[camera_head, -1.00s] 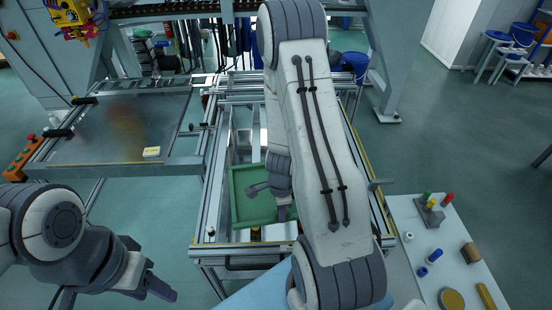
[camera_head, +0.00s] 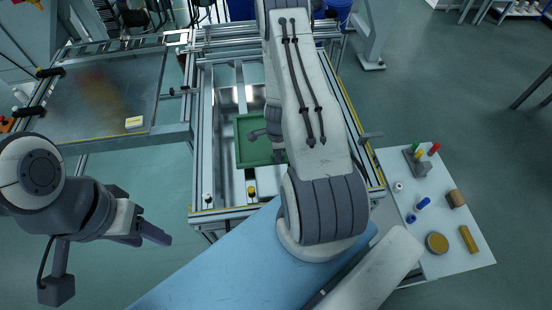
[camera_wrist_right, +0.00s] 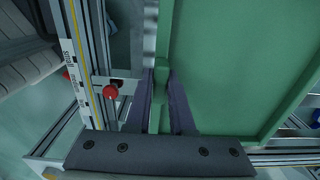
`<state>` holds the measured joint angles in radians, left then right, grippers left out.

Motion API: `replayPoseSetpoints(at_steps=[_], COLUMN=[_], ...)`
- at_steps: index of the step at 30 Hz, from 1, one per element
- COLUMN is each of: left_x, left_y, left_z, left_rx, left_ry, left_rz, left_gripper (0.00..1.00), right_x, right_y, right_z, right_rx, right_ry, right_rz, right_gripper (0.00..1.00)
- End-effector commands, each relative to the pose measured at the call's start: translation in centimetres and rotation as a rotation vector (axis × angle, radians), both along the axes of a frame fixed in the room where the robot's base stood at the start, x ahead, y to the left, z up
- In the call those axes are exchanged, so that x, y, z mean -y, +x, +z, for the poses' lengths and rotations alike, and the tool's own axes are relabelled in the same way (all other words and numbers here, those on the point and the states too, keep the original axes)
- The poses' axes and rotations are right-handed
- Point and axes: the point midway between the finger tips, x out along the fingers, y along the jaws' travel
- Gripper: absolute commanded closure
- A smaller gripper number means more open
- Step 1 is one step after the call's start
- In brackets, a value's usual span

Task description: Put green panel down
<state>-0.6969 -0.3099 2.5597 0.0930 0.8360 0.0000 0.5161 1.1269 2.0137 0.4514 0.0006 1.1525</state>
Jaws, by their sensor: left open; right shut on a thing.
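The green panel (camera_head: 244,152) is a shallow tray-like plate with a raised rim. In the head view it lies within the outline of the metal frame fixture (camera_head: 202,160), partly hidden by my right arm. Whether it rests on the fixture or hangs just above it, I cannot tell. My right gripper (camera_wrist_right: 162,103) is shut on the panel's left rim in the right wrist view, with one finger on each side. In the head view that gripper is mostly hidden behind its arm. My left gripper (camera_head: 150,236) is open and empty, left of the fixture's front corner.
A grey plate table (camera_head: 98,105) with a small yellow-white block (camera_head: 134,122) stands left. A white side table (camera_head: 455,259) with coloured pegs and small parts stands right. A red knob (camera_wrist_right: 110,92) sits on the fixture near my right gripper. A blue surface (camera_head: 215,275) lies in front.

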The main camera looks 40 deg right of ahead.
Motion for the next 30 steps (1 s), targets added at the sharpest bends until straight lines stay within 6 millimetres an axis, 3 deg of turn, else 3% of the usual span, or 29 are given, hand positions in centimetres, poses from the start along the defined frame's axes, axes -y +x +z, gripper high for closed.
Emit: replayPoseSetpoints(at_steps=[1, 7, 20, 21, 23, 30], left_x=[0.0, 0.0, 0.0, 0.0, 0.0, 0.0], left_y=[0.0, 0.0, 0.0, 0.0, 0.0, 0.0], left_z=[-1.2, -3.6, -3.9, -3.8, -3.8, -3.8], left_rx=[0.000, -0.001, 0.000, 0.000, 0.000, 0.000], left_ry=[0.000, 0.001, 0.000, 0.000, 0.000, 0.000], left_rz=[0.000, 0.000, 0.000, 0.000, 0.000, 0.000], left_gripper=[0.50, 0.50, 0.50, 0.50, 0.50, 0.50], right_x=[-0.1, -0.2, 0.0, -0.1, -0.1, 0.0], right_y=[0.1, 0.2, 0.1, 0.0, 0.0, 0.0], right_z=[-1.1, -3.5, -3.8, -3.8, -3.7, -3.7], right_rx=[0.002, 0.003, 0.003, 0.000, 0.000, 0.000], right_ry=[-0.001, -0.002, -0.002, 0.000, 0.000, 0.000], right_rz=[0.002, 0.004, 0.000, 0.000, 0.000, -0.001], right_gripper=[1.00, 1.00, 1.00, 0.71, 0.49, 0.49])
